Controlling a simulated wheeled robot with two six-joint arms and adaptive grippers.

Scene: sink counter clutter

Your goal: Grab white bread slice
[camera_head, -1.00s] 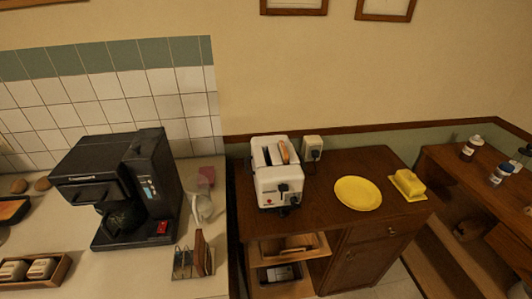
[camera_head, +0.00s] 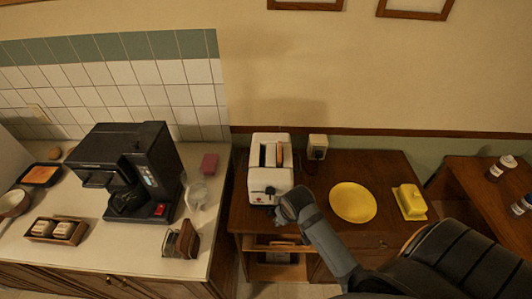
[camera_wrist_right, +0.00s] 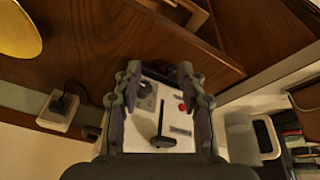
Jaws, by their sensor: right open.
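A bread slice (camera_head: 280,154) with a brown edge stands upright in the right slot of the white toaster (camera_head: 258,181), its top edge showing. The toaster stands on the dark wooden cabinet. My right gripper (camera_head: 286,211) is low in front of the toaster's front face, below the slice. In the right wrist view my right gripper (camera_wrist_right: 159,78) is open, with the toaster's front (camera_wrist_right: 150,127), its black lever and dial showing between and beyond the fingers. Nothing is held. The bread is not visible in that view. My left gripper is not in view.
A yellow plate (camera_head: 352,203) and a yellow butter dish (camera_head: 410,202) stand right of the toaster. A wall socket with a plug (camera_head: 317,147) is behind it. A coffee machine (camera_head: 125,172) stands on the left counter.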

